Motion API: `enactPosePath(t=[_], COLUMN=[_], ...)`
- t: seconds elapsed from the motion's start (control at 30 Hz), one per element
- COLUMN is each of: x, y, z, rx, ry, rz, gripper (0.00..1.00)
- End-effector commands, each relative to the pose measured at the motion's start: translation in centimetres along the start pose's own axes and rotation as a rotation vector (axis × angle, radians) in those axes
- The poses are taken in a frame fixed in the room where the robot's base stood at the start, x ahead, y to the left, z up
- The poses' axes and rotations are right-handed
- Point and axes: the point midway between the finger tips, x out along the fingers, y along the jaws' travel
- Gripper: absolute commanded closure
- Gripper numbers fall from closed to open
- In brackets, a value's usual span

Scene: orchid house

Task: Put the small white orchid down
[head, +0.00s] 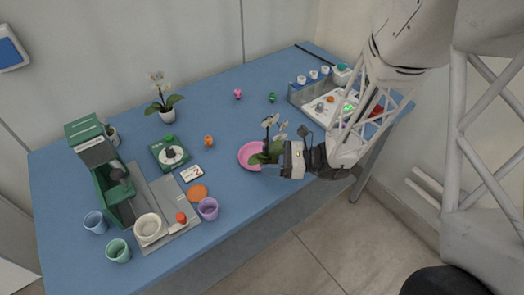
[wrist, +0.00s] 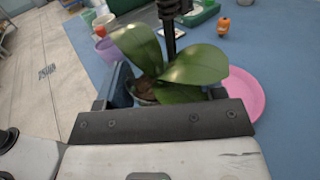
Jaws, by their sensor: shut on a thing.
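My gripper (head: 280,158) is shut on a small white orchid (head: 268,124), with white blooms on a thin stem and broad green leaves. In the wrist view, the orchid (wrist: 197,64) stands roughly upright between my fingers (wrist: 160,92), its leaves hiding much of its small pot (wrist: 143,88). A pink saucer (head: 246,153) lies on the blue table. The orchid overlaps its right side in the head view; in the wrist view the saucer (wrist: 246,94) shows right of the pot. I cannot tell the pot's height above the table.
Another white orchid (head: 164,103) stands at the back left of the blue table (head: 215,105). A tray (head: 325,104) is at the right. The table behind the saucer is fairly clear.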

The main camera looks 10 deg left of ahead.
Motion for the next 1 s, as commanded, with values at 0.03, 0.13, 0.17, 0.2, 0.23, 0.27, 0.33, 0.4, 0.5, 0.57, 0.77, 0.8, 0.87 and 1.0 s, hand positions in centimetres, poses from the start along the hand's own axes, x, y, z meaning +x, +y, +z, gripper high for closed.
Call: enactPosePath(t=[0.03,0.13,0.17,0.2,0.23,0.27,0.33,0.4,0.5,0.57,0.77,0.8,0.87,1.0], x=[0.3,0.9,1.1,1.3,1.5,1.6,1.9,2.1,2.3,2.3,2.3,2.3,2.3,2.3], y=[-0.9,-2.5,-2.9,-3.5,-3.9,-4.3,-5.1,-5.8,-6.3,-6.4,-6.4,-6.4,-6.4,-6.4], z=[-0.1,-0.3,-0.4,-0.5,-0.6,-0.6,-0.7,-0.8,-0.8,-0.8,-0.8,-0.8,-0.8,-1.3], rx=[-0.001,-0.001,-0.001,0.0,0.0,-0.001,0.0,0.0,0.0,0.0,0.0,0.0,0.0,0.001], ry=[0.0,0.0,0.0,-0.001,-0.001,-0.001,-0.001,-0.001,-0.001,-0.001,-0.001,-0.001,-0.001,-0.001], rz=[0.001,0.001,0.001,0.001,0.001,0.001,0.001,0.0,0.0,-0.001,-0.001,0.0,0.0,0.0], gripper=[0.73,0.73,0.73,0.73,0.73,0.73,0.73,0.73,0.73,0.73,0.73,0.73,0.73,0.73])
